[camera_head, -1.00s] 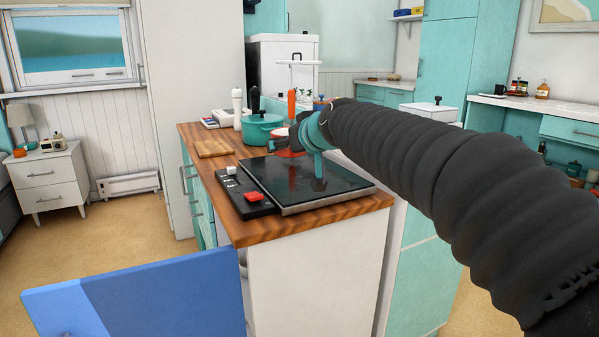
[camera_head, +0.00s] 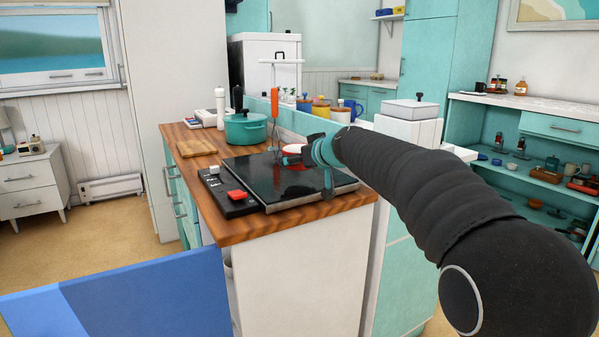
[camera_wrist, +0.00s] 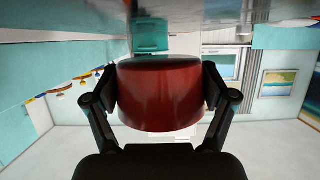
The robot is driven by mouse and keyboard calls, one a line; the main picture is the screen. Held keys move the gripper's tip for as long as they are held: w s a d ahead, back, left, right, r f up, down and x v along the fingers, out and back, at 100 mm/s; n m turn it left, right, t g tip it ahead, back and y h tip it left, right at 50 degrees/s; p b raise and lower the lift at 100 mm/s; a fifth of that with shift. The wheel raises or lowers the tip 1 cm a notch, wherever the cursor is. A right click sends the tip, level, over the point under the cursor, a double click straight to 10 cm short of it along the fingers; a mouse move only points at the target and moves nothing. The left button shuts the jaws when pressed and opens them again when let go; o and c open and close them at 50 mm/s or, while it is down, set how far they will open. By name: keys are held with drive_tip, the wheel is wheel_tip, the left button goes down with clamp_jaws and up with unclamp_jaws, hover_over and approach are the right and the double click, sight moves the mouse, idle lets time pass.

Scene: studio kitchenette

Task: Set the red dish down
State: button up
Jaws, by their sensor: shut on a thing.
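The red dish (camera_wrist: 160,95) fills the middle of the wrist view, between the two fingers of my gripper (camera_wrist: 160,97). The fingers are shut on its sides. In the head view, the red dish (camera_head: 293,153) shows only as a small red and pale patch, mostly hidden behind my gripper (camera_head: 299,158). My gripper is over the back right part of the black cooktop (camera_head: 268,182). I cannot tell whether the dish touches the glass.
A teal pot (camera_head: 245,130) and a wooden board (camera_head: 197,148) stand on the wooden counter (camera_head: 285,220). An orange-handled utensil (camera_head: 275,107) is upright behind the cooktop. The front of the cooktop is clear.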

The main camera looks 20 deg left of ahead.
sight(300, 170)
drive_tip(key=shift+f, duration=1.6)
drive_tip(key=shift+f+b, duration=0.2)
drive_tip(key=shift+b, duration=0.25)
drive_tip(key=o, duration=1.1)
drive_tip(key=shift+r, duration=0.2)
drive_tip(key=b+v, duration=0.2)
drive_tip(key=v, duration=1)
